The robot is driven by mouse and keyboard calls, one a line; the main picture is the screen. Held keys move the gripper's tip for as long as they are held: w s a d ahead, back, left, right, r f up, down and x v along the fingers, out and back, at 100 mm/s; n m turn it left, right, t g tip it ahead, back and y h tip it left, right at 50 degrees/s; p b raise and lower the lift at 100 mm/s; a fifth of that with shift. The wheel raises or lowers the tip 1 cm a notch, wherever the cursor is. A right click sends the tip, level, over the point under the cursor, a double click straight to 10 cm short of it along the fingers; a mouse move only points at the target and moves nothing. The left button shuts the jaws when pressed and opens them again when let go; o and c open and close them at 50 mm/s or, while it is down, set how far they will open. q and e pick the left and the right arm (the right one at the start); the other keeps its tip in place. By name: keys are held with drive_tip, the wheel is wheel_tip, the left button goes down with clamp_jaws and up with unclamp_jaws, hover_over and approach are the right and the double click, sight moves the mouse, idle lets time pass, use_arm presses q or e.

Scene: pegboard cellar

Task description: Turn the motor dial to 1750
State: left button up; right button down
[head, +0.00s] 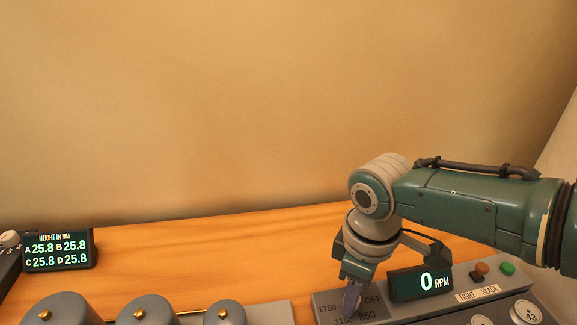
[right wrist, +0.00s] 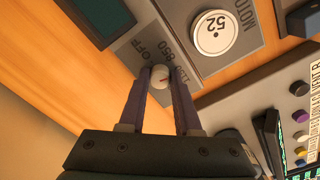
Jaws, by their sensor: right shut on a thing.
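My right gripper (head: 352,297) reaches down onto the motor dial's panel (head: 325,301) at the lower right of the head view. The panel carries the labels OFF, 850, 1150 and 1750. The fingers and wrist hide the knob in the head view. I cannot tell exactly which label the mark points at. The speed display (head: 421,283) reads 0 RPM. My left gripper is not in view.
A height display (head: 58,250) reads 25.8 for A to D. Grey pulleys with brass centres (head: 146,310) stand at the front left. An orange button (head: 481,269), a green button (head: 507,268) and round discs (head: 527,312) lie right of the dial. The wooden bench (head: 215,258) is clear behind.

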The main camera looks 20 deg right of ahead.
drive_tip(key=m, duration=0.3)
drive_tip(key=shift+a+r+m+p, duration=0.1)
drive_tip(key=shift+m+p, duration=0.3)
drive_tip(key=m, duration=0.3)
drive_tip(key=shift+m+p, duration=0.3)
drive_tip(key=m, duration=0.3)
drive_tip(key=shift+m, duration=0.3)
drive_tip(key=shift+m+p, duration=0.3)
drive_tip(key=shift+m, duration=1.8)
